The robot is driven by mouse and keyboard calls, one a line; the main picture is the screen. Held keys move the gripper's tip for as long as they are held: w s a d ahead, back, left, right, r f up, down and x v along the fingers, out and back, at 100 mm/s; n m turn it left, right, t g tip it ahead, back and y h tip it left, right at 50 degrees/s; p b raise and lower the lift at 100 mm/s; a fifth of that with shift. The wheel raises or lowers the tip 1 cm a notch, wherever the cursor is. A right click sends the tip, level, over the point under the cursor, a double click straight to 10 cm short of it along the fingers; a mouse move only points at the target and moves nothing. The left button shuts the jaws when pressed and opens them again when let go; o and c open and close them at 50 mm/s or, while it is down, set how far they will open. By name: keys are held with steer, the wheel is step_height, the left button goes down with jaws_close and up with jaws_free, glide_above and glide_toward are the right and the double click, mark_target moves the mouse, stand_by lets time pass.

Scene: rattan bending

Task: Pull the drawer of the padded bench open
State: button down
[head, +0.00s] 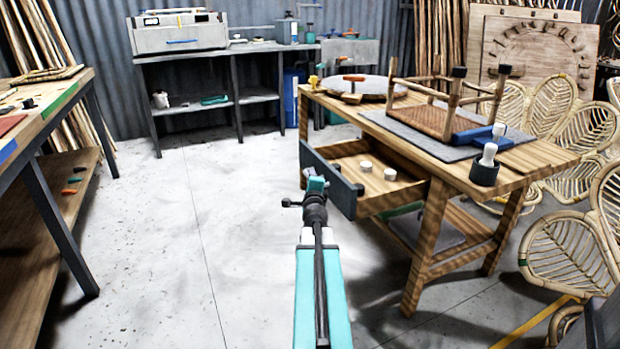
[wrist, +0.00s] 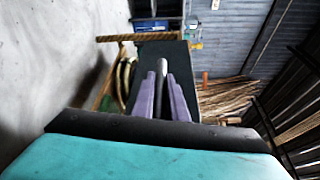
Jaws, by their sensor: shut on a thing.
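The padded bench (head: 545,170) is a wooden workbench with grey pads, right of centre in the head view. Its drawer (head: 344,194) has a dark grey front and stands pulled out, with its wooden inside showing. My gripper (head: 318,185) is at the drawer's front, on its outer side. In the wrist view my gripper (wrist: 163,90) has its two purple-grey fingers shut on a pale handle (wrist: 161,70), with the dark drawer front (wrist: 165,50) behind it. In the head view the handle and fingertips are hidden by my arm.
White round pieces (head: 390,174) lie in the drawer. An upturned rattan stool frame (head: 450,105) and a round disc (head: 368,86) are on the bench. Another workbench (head: 45,115) stands at the left. The floor between the benches is clear. Rattan chair backs stand at the right.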

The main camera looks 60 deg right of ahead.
steer(key=shift+w+a, duration=0.15)
steer(key=shift+w, duration=0.15)
steer(key=shift+r, duration=0.1)
steer(key=c, duration=1.8)
jaws_free()
steer(key=shift+o, duration=0.2)
steer(key=shift+s, duration=0.1)
